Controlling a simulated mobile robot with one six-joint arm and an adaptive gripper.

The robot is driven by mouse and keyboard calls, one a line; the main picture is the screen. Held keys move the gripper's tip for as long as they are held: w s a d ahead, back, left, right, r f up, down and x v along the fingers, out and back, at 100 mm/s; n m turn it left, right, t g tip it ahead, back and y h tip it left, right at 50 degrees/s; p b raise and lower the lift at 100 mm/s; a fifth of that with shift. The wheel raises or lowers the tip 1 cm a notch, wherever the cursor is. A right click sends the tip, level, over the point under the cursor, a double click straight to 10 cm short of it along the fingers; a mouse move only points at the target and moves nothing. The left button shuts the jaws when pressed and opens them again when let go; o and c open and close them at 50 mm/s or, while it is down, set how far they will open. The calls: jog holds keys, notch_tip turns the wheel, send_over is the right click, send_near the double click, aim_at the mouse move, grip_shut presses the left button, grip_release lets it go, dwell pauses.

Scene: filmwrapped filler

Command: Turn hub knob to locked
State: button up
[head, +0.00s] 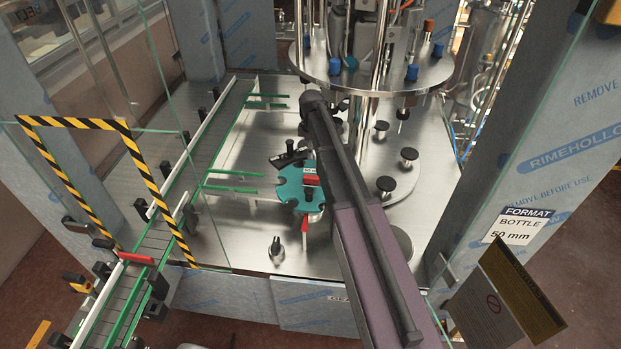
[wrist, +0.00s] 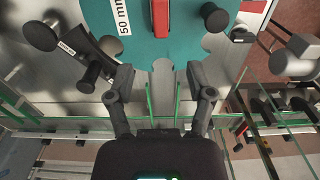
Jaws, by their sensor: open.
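The hub knob (wrist: 160,18) is a red bar on top of the teal star-shaped disc (wrist: 187,42), at the top edge of the wrist view and partly cut off there. A white "50 mm" label lies on the disc beside it. In the head view the red knob (head: 311,180) shows on the teal disc (head: 287,190), partly hidden by my arm. My gripper (wrist: 157,78) is open and empty, its two fingers apart at the disc's near edge and short of the knob.
Black-topped posts stand around the disc, one (head: 276,249) at the front and one (head: 386,184) at the right. A conveyor with green rails (head: 204,150) runs along the left. A round steel plate (head: 375,75) hangs over the back. A striped frame (head: 75,123) and glass stand left.

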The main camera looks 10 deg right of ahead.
aim_at(311, 176)
jog(key=shift+f, duration=0.15)
notch_tip(311, 176, down, 14)
jog(key=b, duration=1.3)
jog(key=shift+r+b, duration=0.25)
jog(key=shift+b, duration=0.1)
grip_shut()
jog(key=shift+a, duration=0.15)
